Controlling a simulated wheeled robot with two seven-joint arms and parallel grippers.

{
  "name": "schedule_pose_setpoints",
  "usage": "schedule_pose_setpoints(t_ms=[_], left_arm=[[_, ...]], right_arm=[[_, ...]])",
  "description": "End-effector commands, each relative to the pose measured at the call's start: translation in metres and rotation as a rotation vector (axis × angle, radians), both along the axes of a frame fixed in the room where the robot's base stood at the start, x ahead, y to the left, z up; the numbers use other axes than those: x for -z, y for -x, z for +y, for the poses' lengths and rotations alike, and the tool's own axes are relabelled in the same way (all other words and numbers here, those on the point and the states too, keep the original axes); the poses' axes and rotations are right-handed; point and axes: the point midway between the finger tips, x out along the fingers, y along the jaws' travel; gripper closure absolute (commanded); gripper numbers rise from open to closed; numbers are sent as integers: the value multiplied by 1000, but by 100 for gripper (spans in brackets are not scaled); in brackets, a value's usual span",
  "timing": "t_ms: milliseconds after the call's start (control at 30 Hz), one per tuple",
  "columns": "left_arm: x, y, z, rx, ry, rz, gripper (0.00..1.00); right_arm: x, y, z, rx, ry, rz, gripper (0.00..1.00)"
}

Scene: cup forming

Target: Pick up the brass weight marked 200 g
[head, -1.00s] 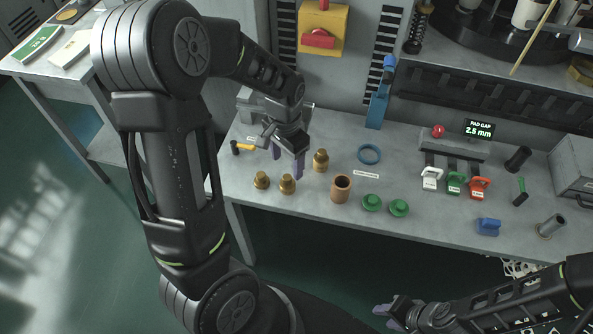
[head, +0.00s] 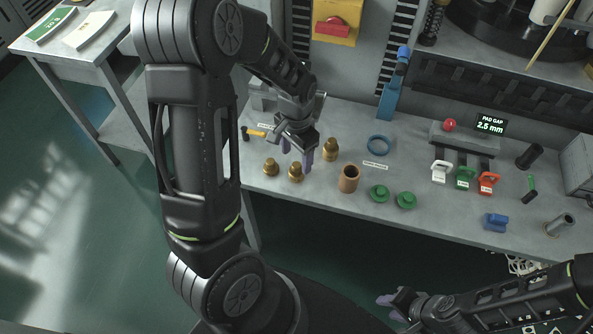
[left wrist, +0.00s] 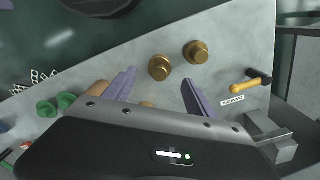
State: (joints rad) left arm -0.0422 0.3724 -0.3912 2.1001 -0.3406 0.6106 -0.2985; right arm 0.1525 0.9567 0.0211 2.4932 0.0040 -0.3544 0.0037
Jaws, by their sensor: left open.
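Three brass weights stand on the grey bench in the head view: a left one (head: 271,168), a middle one (head: 296,173) and a taller one (head: 330,150) further back to the right. No mass marking on them is readable. My left gripper (head: 296,160) is open and empty, pointing down just behind the middle weight. In the left wrist view its fingers (left wrist: 157,92) are spread, with two weights (left wrist: 159,67) (left wrist: 196,52) beyond the tips and a third (left wrist: 147,104) mostly hidden by the gripper body. My right gripper (head: 387,307) is open and empty, low in front of the bench.
A copper-brown cup (head: 348,180) and two green pieces (head: 379,193) (head: 406,200) stand right of the weights. A yellow-handled hammer (head: 255,132) lies behind left. A blue ring (head: 380,144) lies behind the cup. The bench's front edge is close to the weights.

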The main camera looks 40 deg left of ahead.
Motion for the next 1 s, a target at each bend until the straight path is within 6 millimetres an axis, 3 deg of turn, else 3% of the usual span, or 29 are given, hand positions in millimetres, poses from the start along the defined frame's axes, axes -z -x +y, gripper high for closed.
schedule_pose_setpoints(t_ms=[300,400,1000], left_arm=[[42,0,0,0,0,4,35],[48,0,0,0,0,1,35],[48,0,0,0,0,0,37]], right_arm=[[-9,1,-1,1,2,4,64],[-9,1,-1,2,3,4,64],[-9,1,-1,1,2,4,64]])
